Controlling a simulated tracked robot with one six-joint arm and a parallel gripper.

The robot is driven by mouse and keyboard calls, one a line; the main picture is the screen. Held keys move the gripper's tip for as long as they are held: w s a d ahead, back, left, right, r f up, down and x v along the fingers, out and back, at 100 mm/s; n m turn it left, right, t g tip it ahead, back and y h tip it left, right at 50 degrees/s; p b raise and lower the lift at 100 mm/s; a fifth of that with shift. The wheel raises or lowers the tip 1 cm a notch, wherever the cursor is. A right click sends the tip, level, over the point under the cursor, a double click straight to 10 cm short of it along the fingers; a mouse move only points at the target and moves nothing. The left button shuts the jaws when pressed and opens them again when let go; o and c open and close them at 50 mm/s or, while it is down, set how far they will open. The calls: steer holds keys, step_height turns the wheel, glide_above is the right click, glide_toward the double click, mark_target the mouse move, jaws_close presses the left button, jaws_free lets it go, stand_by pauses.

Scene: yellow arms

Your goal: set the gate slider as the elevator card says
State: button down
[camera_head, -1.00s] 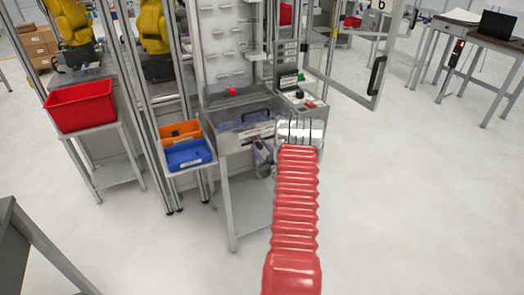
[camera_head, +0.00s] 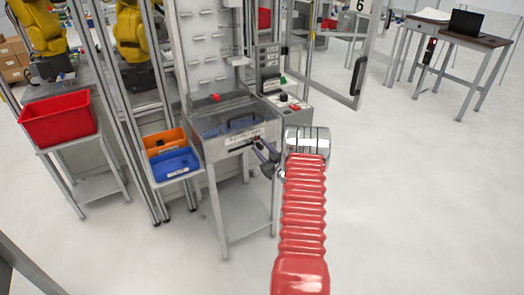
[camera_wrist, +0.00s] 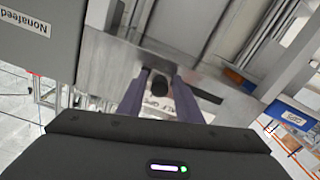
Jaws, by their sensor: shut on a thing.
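My gripper (camera_head: 262,152) is at the front of the grey metal cabinet (camera_head: 212,150), just below and right of a white label strip (camera_head: 245,136). In the wrist view my gripper's two dark purple fingers (camera_wrist: 160,92) stand on either side of a black knob (camera_wrist: 154,85) and are shut on it. The knob sits on the cabinet's metal front, beside a dark slot (camera_wrist: 208,96) and partly hidden lettering. I take the knob for the gate slider's. The slider's marks are not readable. I cannot pick out the elevator card in either view.
An orange bin (camera_head: 165,141) and a blue bin (camera_head: 174,163) stand left of the cabinet. A red bin (camera_head: 58,119) is farther left. The open floor to the right is clear.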

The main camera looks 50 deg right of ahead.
steer(key=shift+d, duration=0.2)
steer(key=c, duration=1.6)
jaws_free()
steer(key=shift+d, duration=0.1)
steer(key=v, duration=1.4)
steer(key=shift+w+f, duration=0.1)
